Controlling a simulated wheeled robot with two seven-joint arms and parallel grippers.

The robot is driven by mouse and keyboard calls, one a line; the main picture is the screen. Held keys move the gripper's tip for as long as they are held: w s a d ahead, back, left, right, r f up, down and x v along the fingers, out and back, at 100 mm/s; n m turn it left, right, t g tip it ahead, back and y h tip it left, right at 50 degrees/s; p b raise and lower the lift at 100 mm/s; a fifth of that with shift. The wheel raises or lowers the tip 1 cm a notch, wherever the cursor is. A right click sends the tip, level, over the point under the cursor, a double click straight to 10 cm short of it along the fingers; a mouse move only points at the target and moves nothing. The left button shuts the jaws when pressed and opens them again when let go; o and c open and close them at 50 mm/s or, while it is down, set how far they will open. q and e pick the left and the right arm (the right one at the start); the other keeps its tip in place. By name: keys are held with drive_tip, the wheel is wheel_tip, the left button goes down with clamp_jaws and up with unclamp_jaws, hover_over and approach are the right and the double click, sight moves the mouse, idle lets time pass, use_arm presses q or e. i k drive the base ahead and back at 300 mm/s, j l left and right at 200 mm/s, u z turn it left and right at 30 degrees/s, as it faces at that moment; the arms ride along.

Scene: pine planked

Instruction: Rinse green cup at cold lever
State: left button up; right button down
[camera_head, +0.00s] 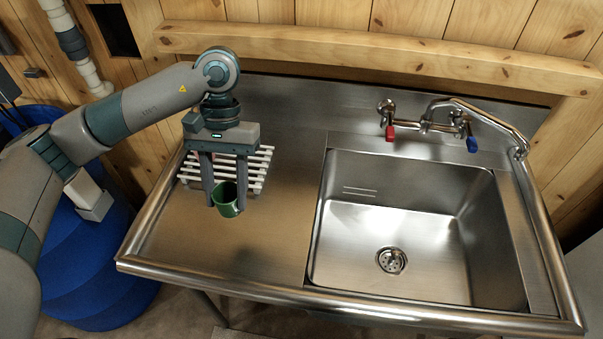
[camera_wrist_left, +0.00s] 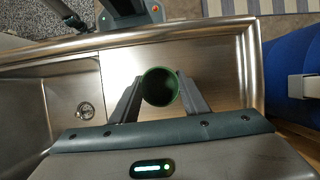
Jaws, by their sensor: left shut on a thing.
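The green cup (camera_head: 227,203) is between the fingers of my left gripper (camera_head: 227,200), over the left drainboard in the head view. My left gripper is shut on it. In the left wrist view the cup (camera_wrist_left: 160,87) shows its open mouth between the two fingers (camera_wrist_left: 158,100). Whether the cup touches the drainboard is hard to tell. The cold lever (camera_head: 472,145) is blue, on the right side of the wall faucet (camera_head: 465,110). A red lever (camera_head: 390,132) is on its left side. My right gripper is not in view.
A white slatted rack (camera_head: 258,165) stands on the drainboard behind the cup. The steel sink basin (camera_head: 340,245) is empty, with a drain (camera_head: 391,260) in its floor. A raised rim (camera_head: 220,277) runs along the counter's front. A blue round container (camera_head: 100,290) stands at the left.

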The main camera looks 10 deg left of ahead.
sight(465, 122)
drive_tip(key=k+l, duration=0.2)
drive_tip(key=k, duration=0.15)
drive_tip(key=k+l, duration=0.2)
drive_tip(key=k, duration=0.15)
drive_tip(key=z, duration=1.7)
